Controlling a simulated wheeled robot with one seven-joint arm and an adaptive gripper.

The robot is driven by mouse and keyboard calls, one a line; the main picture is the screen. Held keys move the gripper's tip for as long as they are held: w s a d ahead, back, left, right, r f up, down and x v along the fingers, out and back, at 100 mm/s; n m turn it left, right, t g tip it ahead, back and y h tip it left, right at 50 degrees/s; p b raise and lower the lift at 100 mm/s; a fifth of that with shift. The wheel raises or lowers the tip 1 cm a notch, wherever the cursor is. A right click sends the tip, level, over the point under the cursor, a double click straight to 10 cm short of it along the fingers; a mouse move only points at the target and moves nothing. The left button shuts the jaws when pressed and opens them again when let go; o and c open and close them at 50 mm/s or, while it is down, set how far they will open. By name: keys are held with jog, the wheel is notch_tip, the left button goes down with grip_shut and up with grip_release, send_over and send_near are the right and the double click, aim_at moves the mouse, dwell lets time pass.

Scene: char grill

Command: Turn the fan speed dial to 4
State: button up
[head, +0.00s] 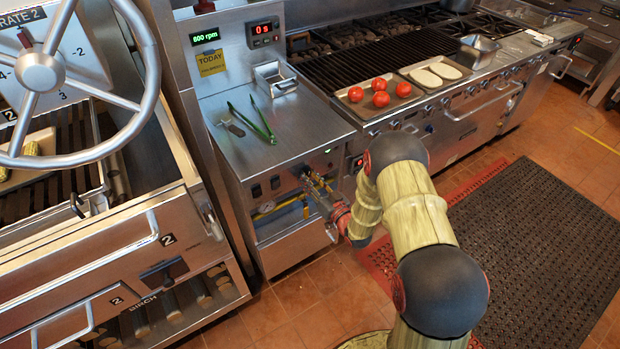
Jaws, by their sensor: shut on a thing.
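The fan speed dial (305,171) is on the front panel of the steel station at the middle, right of two dark switches. My gripper (311,178) reaches it from the lower right and is shut on it. The fingers cover most of the dial, so its pointer and numbers cannot be read. A green display (205,38) on the upright panel above seems to read 600 or 800 rpm.
A red display (263,33) is beside the green one. Green tongs (252,123) lie on the station top. Yellow piping (285,206) runs in the open bay below my gripper. A large wheel (45,72) stands left. A tray of tomatoes (352,104) is right.

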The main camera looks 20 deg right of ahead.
jog(key=m+p, duration=0.1)
jog(key=m, duration=0.6)
jog(key=m+p, duration=0.2)
jog(key=m, duration=0.5)
jog(key=m+p, duration=0.1)
jog(key=m, duration=0.5)
jog(key=shift+r+m, duration=0.25)
jog(key=shift+m, duration=0.15)
jog(key=m+p, duration=0.2)
jog(key=m, duration=0.4)
jog(key=shift+m, duration=0.3)
jog(key=o, duration=1.2)
jog(key=shift+c, duration=0.2)
